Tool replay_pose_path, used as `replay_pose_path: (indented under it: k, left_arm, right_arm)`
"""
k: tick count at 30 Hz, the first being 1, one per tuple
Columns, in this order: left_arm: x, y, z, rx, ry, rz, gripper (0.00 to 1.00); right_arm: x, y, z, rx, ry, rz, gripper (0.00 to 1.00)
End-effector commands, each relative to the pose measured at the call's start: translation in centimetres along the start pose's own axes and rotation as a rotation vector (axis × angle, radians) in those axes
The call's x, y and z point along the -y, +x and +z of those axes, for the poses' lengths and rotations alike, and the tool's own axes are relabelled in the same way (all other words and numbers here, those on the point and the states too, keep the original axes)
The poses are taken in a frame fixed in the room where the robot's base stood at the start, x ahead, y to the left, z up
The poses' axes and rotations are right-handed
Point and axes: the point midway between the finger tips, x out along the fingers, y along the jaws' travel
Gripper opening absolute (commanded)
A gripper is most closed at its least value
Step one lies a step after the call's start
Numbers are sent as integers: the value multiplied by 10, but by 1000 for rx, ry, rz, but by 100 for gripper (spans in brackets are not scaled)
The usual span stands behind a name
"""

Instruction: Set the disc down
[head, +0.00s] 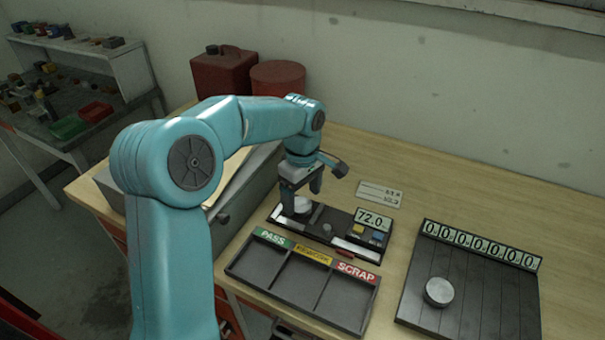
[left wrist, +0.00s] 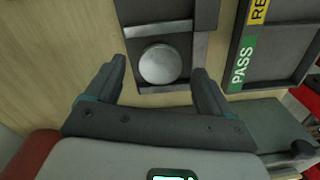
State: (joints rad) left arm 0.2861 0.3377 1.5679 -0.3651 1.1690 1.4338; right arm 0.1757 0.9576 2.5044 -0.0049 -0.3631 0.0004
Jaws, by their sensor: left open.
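A pale round metal disc (head: 303,204) sits at the left end of a dark gauge with a display (head: 372,217) reading about 72.0. My left gripper (head: 301,190) is above it, pointing down. In the left wrist view the disc (left wrist: 160,64) lies between the two open fingers, with gaps on both sides. A second metal disc (head: 438,291) rests on a dark slatted plate (head: 480,300) at the right, away from the gripper. My right gripper is in neither view.
A three-part tray (head: 300,283) marked PASS, a yellow middle label and SCRAP stands in front of the gauge. A grey box is left of the gauge. Red containers (head: 277,78) stand at the back. A small label card (head: 380,194) lies behind the gauge. The bench at back right is clear.

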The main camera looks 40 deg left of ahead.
Motion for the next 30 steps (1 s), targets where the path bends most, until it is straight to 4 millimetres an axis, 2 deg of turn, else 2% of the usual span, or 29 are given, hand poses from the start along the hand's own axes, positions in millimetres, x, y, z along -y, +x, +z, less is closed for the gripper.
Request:
replay_pose_path:
  k: [1,6,12,18,30]
  left_arm:
    - [-1,-14,0,-1,0,9,82]
    - [-2,-56,0,-3,0,11,82]
    - [-1,-89,0,-3,1,10,82]
    - [-1,-100,0,-3,1,8,82]
    - [-1,-100,0,-3,1,9,82]
  right_arm:
    - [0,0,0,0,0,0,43]
    - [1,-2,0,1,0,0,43]
    - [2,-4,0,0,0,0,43]
    - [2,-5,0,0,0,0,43]
    - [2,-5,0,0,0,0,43]
